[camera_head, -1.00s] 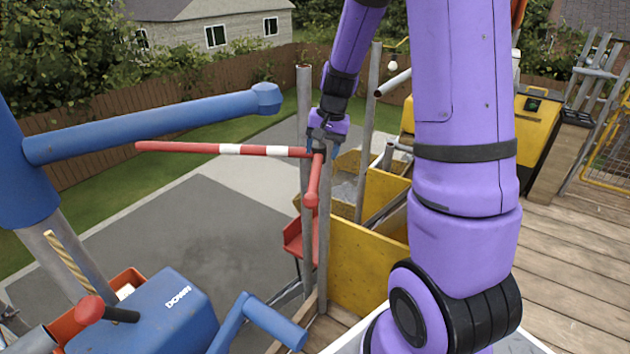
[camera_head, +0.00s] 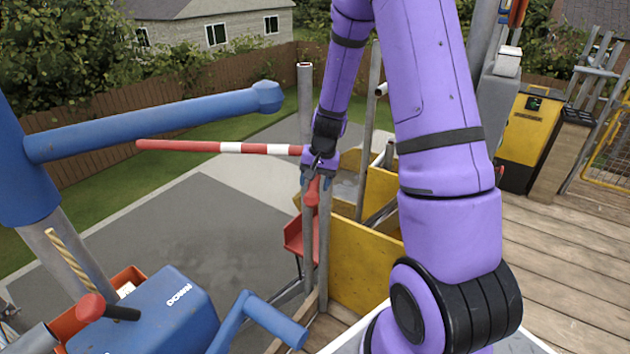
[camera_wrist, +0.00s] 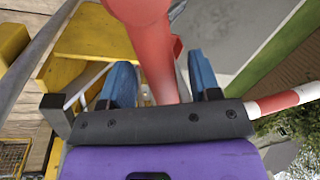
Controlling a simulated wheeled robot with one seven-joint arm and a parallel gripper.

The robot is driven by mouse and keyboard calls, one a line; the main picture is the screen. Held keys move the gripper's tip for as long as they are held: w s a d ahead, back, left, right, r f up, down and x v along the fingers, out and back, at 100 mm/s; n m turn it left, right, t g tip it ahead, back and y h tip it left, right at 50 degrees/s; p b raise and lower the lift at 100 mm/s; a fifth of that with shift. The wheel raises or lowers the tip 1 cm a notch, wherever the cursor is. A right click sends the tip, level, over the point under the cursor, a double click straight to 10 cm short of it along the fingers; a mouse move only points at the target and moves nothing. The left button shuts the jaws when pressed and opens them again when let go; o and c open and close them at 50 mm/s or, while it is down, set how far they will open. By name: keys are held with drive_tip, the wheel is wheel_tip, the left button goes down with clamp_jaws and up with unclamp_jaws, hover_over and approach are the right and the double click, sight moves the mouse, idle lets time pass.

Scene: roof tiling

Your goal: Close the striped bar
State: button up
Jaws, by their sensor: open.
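The striped bar (camera_head: 230,147) is red with white bands and reaches out level to the left from the grey posts, over the paved ground. A red rounded piece (camera_head: 312,197) hangs at its post end, below my gripper. My gripper (camera_head: 314,184) is at this end of the bar, its fingers pointing down. In the wrist view my gripper (camera_wrist: 163,80) has its two blue fingers apart, with a red tube (camera_wrist: 155,55) running between them. I cannot tell whether the fingers touch it. A banded part of the bar (camera_wrist: 285,100) shows at the right there.
A blue crane-like arm (camera_head: 150,122) stands at the left, above a blue box marked DOWN (camera_head: 150,315). Grey posts (camera_head: 305,100) and a yellow bin (camera_head: 365,265) stand close around my gripper. Wooden decking (camera_head: 570,270) lies at the right.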

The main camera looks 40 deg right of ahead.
clamp_jaws()
drive_tip(key=shift+d, duration=0.1)
drive_tip(key=s+d+n+g, duration=0.2)
drive_tip(key=d+n, duration=1)
drive_tip(key=d, duration=0.6)
drive_tip(key=shift+s+n, duration=0.3)
drive_tip(key=shift+s, duration=0.3)
